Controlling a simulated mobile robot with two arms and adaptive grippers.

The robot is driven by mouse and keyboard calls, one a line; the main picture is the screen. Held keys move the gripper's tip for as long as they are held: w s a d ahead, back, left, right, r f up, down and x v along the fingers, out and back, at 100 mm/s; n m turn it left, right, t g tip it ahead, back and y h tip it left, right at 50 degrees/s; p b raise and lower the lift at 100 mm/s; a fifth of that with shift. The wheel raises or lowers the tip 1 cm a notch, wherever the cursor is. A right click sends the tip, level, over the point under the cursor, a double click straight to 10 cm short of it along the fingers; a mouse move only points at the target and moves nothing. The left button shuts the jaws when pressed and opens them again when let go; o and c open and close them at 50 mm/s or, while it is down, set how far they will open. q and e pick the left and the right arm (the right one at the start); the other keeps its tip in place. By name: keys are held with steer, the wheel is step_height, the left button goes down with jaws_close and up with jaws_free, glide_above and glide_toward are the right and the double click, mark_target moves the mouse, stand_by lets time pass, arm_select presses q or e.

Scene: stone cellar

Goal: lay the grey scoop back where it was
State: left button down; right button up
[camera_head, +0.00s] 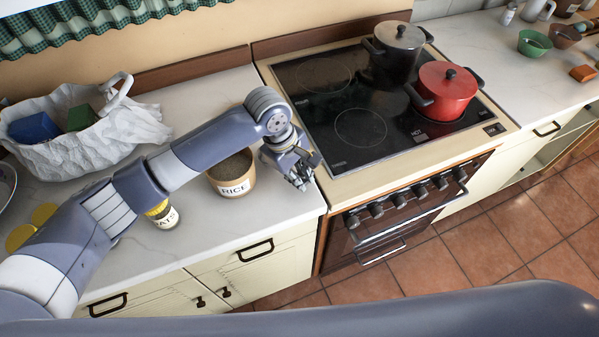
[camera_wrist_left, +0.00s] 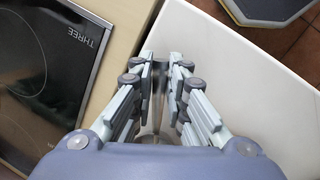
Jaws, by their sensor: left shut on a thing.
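My left gripper (camera_head: 300,180) is over the front right corner of the left counter, beside the stove and to the right of the rice tub (camera_head: 232,178). In the left wrist view the fingers of my left gripper (camera_wrist_left: 161,72) are closed around a narrow grey piece, the grey scoop (camera_wrist_left: 159,88). Most of the scoop is hidden by the fingers and the wrist. In the head view I cannot make it out clearly from the gripper. My right gripper is not in view.
A jar with a yellow lid (camera_head: 165,217) stands left of the rice tub. A white cloth-lined basket (camera_head: 120,135) is at the back left. The stove (camera_head: 345,105) carries a red pot (camera_head: 447,95) and a dark pot (camera_head: 396,58). Bare counter (camera_head: 265,205) lies around the gripper.

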arm_select(q)
steer(key=shift+f, duration=0.15)
steer(key=c, duration=1.5)
jaws_free()
steer(key=o, duration=0.3)
step_height(320, 180, up, 9)
steer(key=p, duration=1)
steer(key=shift+p, duration=0.4)
